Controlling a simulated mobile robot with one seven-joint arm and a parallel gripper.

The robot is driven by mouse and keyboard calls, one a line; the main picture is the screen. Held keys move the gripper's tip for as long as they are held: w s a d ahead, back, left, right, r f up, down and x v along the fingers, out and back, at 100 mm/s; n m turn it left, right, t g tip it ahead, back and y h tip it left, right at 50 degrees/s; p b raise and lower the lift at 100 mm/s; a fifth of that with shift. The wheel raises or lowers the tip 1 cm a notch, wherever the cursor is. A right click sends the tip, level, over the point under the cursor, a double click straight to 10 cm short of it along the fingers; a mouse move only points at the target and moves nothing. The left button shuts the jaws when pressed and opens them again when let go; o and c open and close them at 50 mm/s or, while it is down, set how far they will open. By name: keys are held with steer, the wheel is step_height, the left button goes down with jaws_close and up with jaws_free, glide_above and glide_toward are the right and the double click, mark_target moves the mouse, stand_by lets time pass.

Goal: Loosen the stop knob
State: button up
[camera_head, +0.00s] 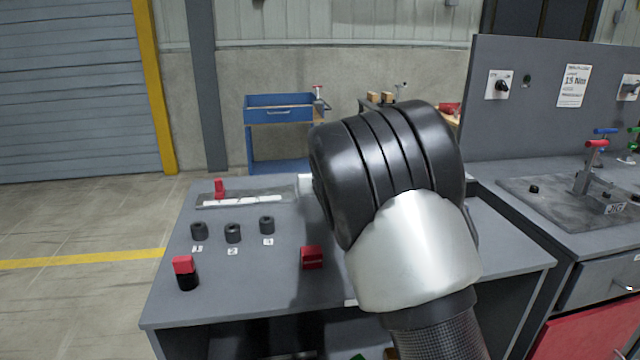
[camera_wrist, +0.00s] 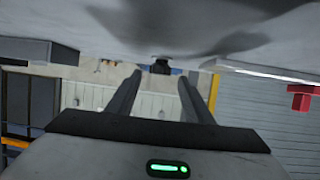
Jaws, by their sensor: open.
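A small red knob (camera_head: 219,188) stands upright on a flat rail with a white scale strip (camera_head: 245,200) at the bench's far left. A red knob (camera_wrist: 301,96) beside a pale strip also shows at the right of the upside-down wrist view. A small dark knob-like piece (camera_wrist: 160,67) shows between and beyond my fingertips, by the bench surface. I cannot tell which of these is the stop knob. My gripper (camera_wrist: 160,90) is open, fingers apart, nothing between them. In the head view my own arm hides the gripper and the bench behind it.
Several black knurled cylinders (camera_head: 233,233) stand by number labels. A red-topped black piece (camera_head: 185,272) and a red block (camera_head: 312,258) are nearer the front. A grey panel (camera_head: 545,100) and a clamp fixture (camera_head: 592,165) are right. A blue cart (camera_head: 278,112) stands behind.

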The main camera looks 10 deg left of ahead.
steer(key=shift+x, duration=1.4)
steer(key=c, duration=1)
steer(key=shift+d+r+n+y+p, duration=0.15)
steer(key=shift+d+n+y+p, duration=0.15)
steer(key=shift+p, duration=0.4)
steer(key=shift+c, duration=0.2)
steer(key=n+y+p, duration=0.1)
steer(key=p, duration=0.1)
steer(key=g+y+p, duration=0.1)
steer(key=p, duration=0.2)
steer(key=shift+d+r+n+p, duration=0.1)
steer(key=shift+r+n+p, duration=0.1)
steer(key=shift+n+p, duration=0.15)
steer(key=shift+w+f+n+y+p, duration=0.1)
steer(key=shift+f+n+y+p, duration=0.25)
steer(key=shift+p, duration=0.7)
steer(key=o, duration=1)
steer(key=shift+y, duration=0.25)
